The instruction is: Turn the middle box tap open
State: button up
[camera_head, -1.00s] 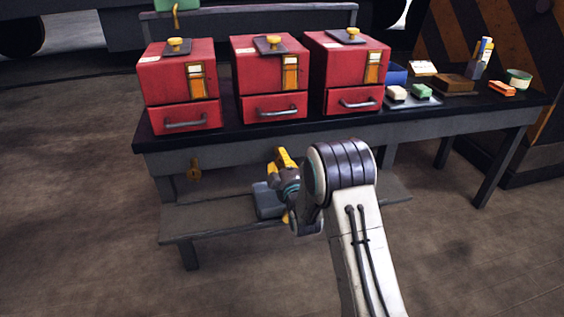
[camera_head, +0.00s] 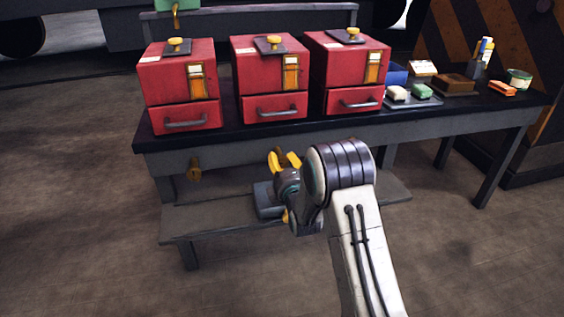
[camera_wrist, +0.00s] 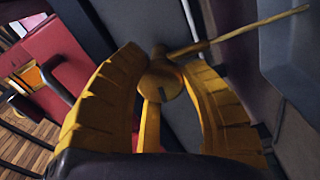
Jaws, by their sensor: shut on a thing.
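The middle red box (camera_head: 268,80) stands on the dark bench between two like boxes. My gripper (camera_head: 284,158) is below it, at the bench's front edge. In the wrist view, my two yellow fingers (camera_wrist: 160,62) are shut around the brass tap (camera_wrist: 163,84). A thin brass lever (camera_wrist: 245,32) sticks out from the tap to the upper right. In the head view I cannot make this tap out from my yellow fingers. Another brass tap (camera_head: 194,170) hangs on the bench front below the left box, clear of my gripper.
The left box (camera_head: 180,85) and right box (camera_head: 345,75) flank the middle one. A lower shelf (camera_head: 215,215) lies below my gripper, with a grey-blue thing (camera_head: 266,200) on it. A tray (camera_head: 415,101) and small items fill the bench's right end.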

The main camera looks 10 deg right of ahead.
jog(key=shift+a+r+n, duration=0.2)
jog(key=shift+a+n, duration=0.1)
jog(key=shift+n, duration=0.5)
jog(key=shift+f+n, duration=0.1)
jog(key=shift+n, duration=0.2)
jog(key=o, duration=1)
jog(key=shift+a, duration=0.1)
jog(key=shift+c, duration=0.2)
jog(key=shift+o, duration=1.1)
jog(key=shift+f, duration=0.15)
jog(key=shift+d, duration=0.2)
jog(key=s, duration=1.2)
